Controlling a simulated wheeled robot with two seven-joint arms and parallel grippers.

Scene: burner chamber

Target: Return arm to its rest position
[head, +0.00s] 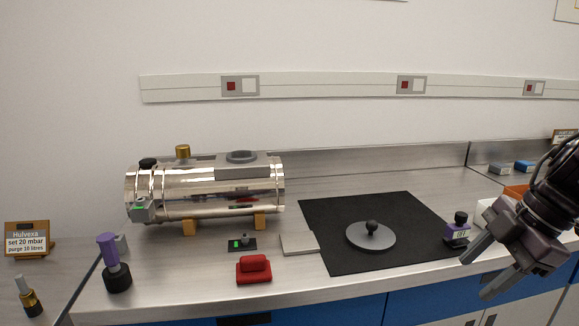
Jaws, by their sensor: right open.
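My right gripper (489,270) is at the right of the head view. It is open, with its two fingers apart and nothing between them. It hangs in front of the bench's front edge, right of the black mat (345,256), and its arm comes in from the right edge. A small purple and black device (457,229) with a pale label stands just left of the gripper, apart from it as far as I can see. My left gripper is not in view.
A shiny metal chamber (230,190) lies on the bench at left. A grey disc with a black knob (371,234) lies on the mat. A red block (254,269), a purple-topped tool (114,264) and a sign (27,240) stand nearer the front. Small boxes (525,166) sit at far right.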

